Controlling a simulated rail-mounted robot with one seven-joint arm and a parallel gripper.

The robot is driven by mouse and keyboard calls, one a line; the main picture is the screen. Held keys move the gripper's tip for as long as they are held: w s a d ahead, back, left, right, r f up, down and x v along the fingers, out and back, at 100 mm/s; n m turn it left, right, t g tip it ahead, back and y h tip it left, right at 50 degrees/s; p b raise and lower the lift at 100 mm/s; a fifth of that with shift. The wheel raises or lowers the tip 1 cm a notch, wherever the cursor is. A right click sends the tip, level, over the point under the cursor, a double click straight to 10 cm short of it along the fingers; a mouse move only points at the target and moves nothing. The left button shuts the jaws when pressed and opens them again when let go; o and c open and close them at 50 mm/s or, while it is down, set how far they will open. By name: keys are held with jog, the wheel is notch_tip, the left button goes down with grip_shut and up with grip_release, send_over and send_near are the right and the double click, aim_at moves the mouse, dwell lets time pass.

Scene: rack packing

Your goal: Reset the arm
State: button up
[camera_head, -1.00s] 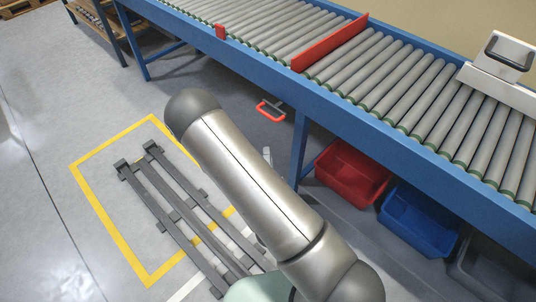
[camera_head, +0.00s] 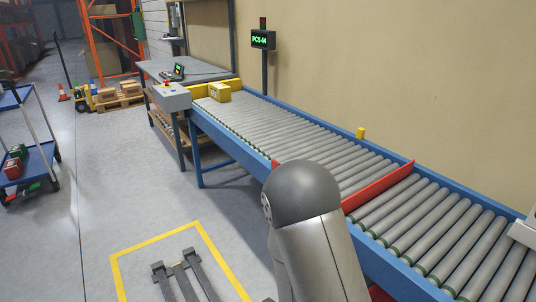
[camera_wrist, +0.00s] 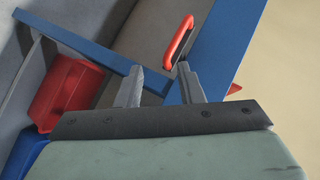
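My gripper (camera_wrist: 160,78) shows in the wrist view with its two grey fingers apart and nothing between them. Its fingertips point toward the blue frame of the conveyor (camera_wrist: 105,55). A red handle (camera_wrist: 178,42) appears just beyond the right fingertip; I cannot tell whether they touch. In the head view my arm rises from the bottom in front of the roller conveyor (camera_head: 290,140), and my gripper is out of view there.
A red bin (camera_wrist: 68,90) and a blue bin (camera_wrist: 28,155) show in the wrist view. A yellow floor outline (camera_head: 155,242) surrounds a dark rack. Open floor lies left.

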jog(key=s+a+r+n+g+y+p, duration=0.1)
jog(key=s+r+n+g+y+p, duration=0.2)
jog(key=r, duration=0.5)
jog(key=s+a+r+n+g+y+p, duration=0.1)
jog(key=s+a+r+n+g+p, duration=0.15)
jog(key=r+n+p, duration=0.4)
jog(key=s+d+r+n+g+p, duration=0.1)
jog(key=s+d+r+n+g, duration=0.1)
jog(key=s+r, duration=0.6)
jog(key=s+d+r+n+g+p, duration=0.2)
jog(key=s+d+r+n+g, duration=0.1)
jog(key=s+r+n, duration=0.3)
notch_tip(320, 180, up, 3)
jog(key=shift+s+d+f+g, duration=0.1)
jog(key=shift+s+d+g, duration=0.25)
jog(key=shift+s+g, duration=0.6)
jog(key=shift+s+t, duration=0.2)
jog(key=shift+t, duration=0.1)
